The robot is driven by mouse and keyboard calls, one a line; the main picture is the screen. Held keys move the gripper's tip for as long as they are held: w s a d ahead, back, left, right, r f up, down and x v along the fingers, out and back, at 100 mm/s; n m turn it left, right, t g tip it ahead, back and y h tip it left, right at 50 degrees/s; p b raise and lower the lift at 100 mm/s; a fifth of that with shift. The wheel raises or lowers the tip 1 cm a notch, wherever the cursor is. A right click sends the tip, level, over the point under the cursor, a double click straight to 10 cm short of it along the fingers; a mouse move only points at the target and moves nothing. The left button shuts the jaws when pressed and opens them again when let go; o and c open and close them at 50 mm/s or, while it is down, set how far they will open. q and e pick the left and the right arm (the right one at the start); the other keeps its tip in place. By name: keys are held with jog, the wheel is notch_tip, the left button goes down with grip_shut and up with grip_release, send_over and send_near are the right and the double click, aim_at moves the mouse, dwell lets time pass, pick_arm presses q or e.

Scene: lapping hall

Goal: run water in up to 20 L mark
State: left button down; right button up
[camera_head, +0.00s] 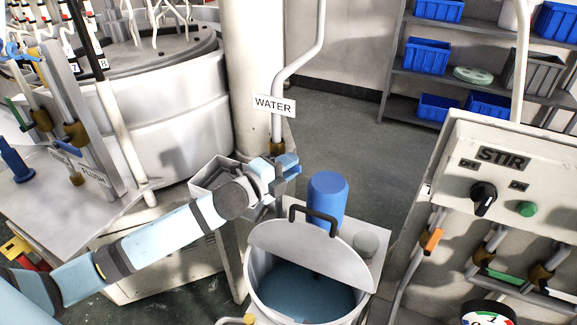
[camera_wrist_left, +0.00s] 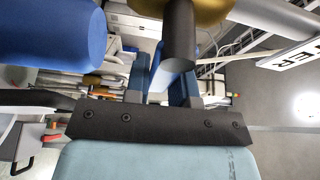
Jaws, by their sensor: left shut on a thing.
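The water pipe (camera_head: 296,70) comes down beside the pillar with a WATER label (camera_head: 273,105) and a brass valve (camera_head: 277,149) at its lower end. The brass valve also shows at the top of the left wrist view (camera_wrist_left: 200,8), with a dark handle (camera_wrist_left: 179,38) below it. My left gripper (camera_head: 288,167) is shut at this valve, its blue fingers around the dark handle (camera_wrist_left: 163,85). The white tank (camera_head: 255,275) stands below right, half covered by a grey lid (camera_head: 305,248). Bluish liquid (camera_head: 295,292) shows inside. I cannot make out the 20 L mark.
A blue cylinder (camera_head: 327,197) stands on the tank top behind the lid handle (camera_head: 312,214). A STIR panel (camera_head: 503,157) with a knob and green button is at the right. A large round machine (camera_head: 165,110) stands at the left. Shelves with blue bins (camera_head: 427,57) stand behind.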

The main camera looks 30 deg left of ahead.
pick_arm(q)
jog(key=shift+r+n+t+b, duration=0.4)
jog(key=shift+n+b, duration=0.1)
jog(key=shift+n, duration=0.7)
jog(key=shift+a+r+n+t, duration=0.2)
jog(key=shift+r+n, duration=0.15)
jog(key=shift+n, duration=0.2)
jog(key=shift+a+r+n+t, duration=0.1)
jog(key=shift+r+n+t, duration=0.15)
jog(key=shift+n, duration=0.3)
jog(key=c, duration=1)
grip_release()
jog(key=shift+o, duration=0.2)
